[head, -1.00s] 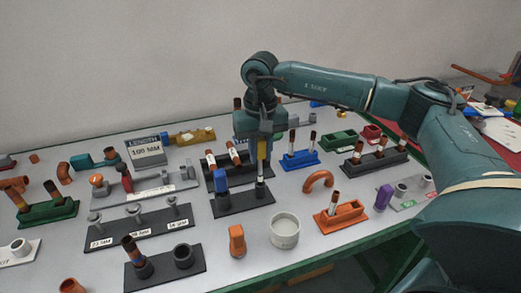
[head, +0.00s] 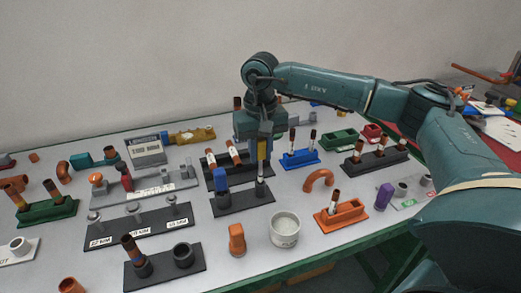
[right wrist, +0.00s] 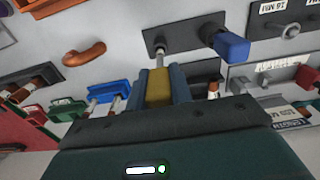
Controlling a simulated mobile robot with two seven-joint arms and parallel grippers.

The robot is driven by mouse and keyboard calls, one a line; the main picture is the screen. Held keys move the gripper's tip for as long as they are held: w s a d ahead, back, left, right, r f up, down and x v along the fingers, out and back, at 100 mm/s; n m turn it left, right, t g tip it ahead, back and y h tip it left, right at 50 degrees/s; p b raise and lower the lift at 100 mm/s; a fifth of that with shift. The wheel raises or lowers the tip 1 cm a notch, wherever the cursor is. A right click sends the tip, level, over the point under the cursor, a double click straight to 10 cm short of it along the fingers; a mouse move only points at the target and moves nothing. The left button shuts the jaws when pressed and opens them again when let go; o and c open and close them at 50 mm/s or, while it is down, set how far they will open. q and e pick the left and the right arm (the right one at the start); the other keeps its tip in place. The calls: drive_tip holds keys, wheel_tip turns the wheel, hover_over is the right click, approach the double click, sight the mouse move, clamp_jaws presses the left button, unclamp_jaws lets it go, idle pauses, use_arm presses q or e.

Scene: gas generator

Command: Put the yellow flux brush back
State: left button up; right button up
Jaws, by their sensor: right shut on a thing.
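The yellow flux brush (head: 262,149) is upright in my right gripper (head: 261,142), which is shut on its yellow handle. The handle also shows between the fingers in the right wrist view (right wrist: 159,86). The brush's thin metal shaft runs down to the right part of a black holder (head: 236,203), and its lower end meets the holder at a collar (right wrist: 158,47). I cannot tell how deep it sits. A blue-handled brush (head: 221,178) stands in the left part of the same holder (right wrist: 181,31). My left gripper is not in view.
A black rack with brown-tipped tubes (head: 214,178) stands just behind the holder. A blue rack (head: 300,160) and an orange pipe bend (head: 319,180) lie to the right.

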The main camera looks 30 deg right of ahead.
sight(260, 175)
drive_tip(key=shift+f+b, duration=1.7)
drive_tip(key=shift+f, duration=0.9)
drive_tip(key=o, duration=0.9)
drive_tip(key=shift+r, duration=0.1)
